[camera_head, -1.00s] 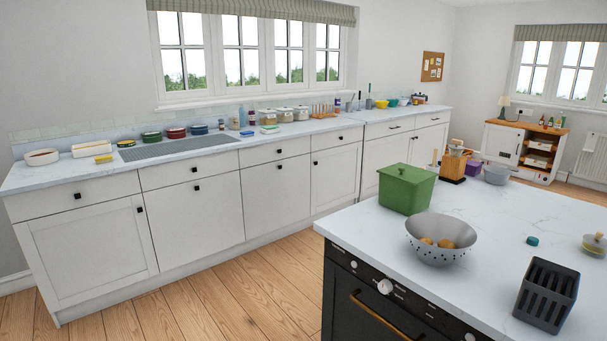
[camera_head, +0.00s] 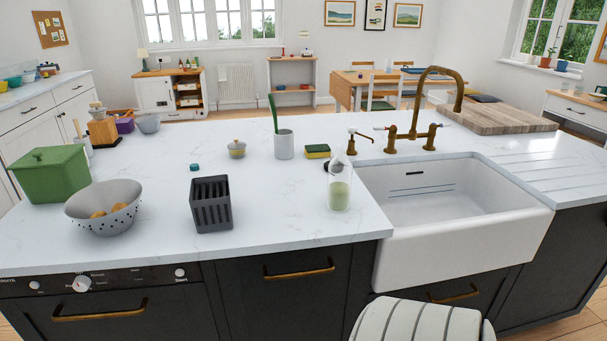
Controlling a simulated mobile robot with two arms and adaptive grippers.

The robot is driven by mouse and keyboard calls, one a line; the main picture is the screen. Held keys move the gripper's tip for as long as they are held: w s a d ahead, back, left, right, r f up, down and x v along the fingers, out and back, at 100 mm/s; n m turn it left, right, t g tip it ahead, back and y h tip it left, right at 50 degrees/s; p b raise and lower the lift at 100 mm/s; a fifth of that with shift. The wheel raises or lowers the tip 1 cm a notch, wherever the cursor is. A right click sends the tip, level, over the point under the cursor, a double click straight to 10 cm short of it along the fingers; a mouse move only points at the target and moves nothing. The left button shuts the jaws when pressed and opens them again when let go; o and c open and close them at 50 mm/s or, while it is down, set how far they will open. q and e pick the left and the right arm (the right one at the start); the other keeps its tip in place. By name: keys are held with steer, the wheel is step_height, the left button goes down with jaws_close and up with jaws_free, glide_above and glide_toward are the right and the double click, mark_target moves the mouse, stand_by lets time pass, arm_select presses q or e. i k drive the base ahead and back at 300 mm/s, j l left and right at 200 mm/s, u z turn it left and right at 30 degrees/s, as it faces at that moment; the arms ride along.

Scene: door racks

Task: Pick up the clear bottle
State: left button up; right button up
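A clear bottle (camera_head: 339,190) stands upright on the white marble worktop (camera_head: 275,220) of the island, just left of the sink. Its lower part holds something pale green, and its upper part is see-through. A small dark round thing (camera_head: 331,166) shows behind it. Neither of my grippers is in view.
The white sink (camera_head: 460,240) with a brass tap (camera_head: 412,132) is right of the bottle. A dark slotted holder (camera_head: 211,204), a grey colander (camera_head: 104,207) and a green bin (camera_head: 50,175) stand to the left. A sponge (camera_head: 317,151) and a cup (camera_head: 284,144) are behind. A striped rounded thing (camera_head: 420,322) is in front.

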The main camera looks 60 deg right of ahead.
mark_target(340, 168)
steer(key=z, duration=2.15)
